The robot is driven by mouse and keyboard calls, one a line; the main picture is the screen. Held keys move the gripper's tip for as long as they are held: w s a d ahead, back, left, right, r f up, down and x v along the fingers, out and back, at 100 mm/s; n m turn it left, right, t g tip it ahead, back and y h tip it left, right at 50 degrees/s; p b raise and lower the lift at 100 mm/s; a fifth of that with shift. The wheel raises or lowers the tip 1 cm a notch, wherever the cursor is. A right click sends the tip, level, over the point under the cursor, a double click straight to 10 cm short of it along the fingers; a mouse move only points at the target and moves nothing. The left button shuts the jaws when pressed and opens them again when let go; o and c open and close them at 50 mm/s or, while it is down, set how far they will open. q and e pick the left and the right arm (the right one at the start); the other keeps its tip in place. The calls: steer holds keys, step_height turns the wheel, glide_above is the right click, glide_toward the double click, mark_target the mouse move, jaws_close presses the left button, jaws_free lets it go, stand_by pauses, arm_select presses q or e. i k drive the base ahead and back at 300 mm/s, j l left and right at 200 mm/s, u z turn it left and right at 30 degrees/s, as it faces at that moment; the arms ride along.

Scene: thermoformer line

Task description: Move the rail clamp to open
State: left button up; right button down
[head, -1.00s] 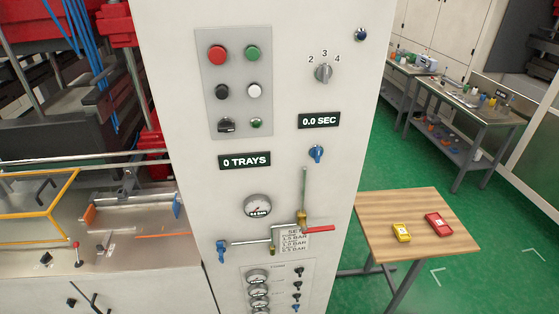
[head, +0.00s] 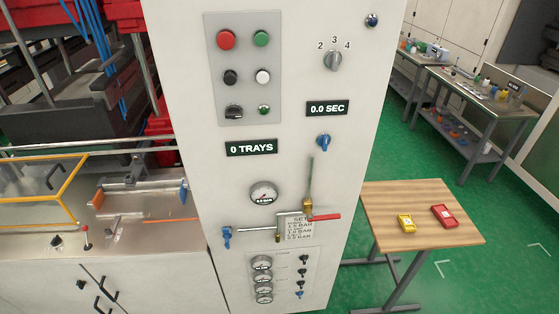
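No part in view is labelled as the rail clamp, and I cannot tell which part it is. On the machine bed (head: 150,235) at the left, a small lever with a red ball knob (head: 86,229) stands upright. Beside it is a small black knob (head: 57,241). Behind them, a metal bar assembly (head: 145,190) has an orange block at its left end and a blue part at its right end. Black handles (head: 100,292) sit on the bed's front face. Neither of my grippers is in view.
A tall white control cabinet (head: 200,180) stands mid-view, with buttons, gauges, blue valves and a red-handled valve (head: 325,217). A wooden table (head: 375,210) at right holds a yellow device (head: 406,223) and a red device (head: 444,216). Green floor (head: 500,270) is clear around it.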

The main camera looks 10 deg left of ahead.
mark_target(85, 228)
steer(key=u, duration=0.65)
steer(key=i+j+u, duration=0.15)
steer(key=u, duration=0.35)
steer(key=i+u, duration=0.2)
steer(key=u, duration=0.25)
steer(key=i+u, duration=0.2)
steer(key=u, duration=0.3)
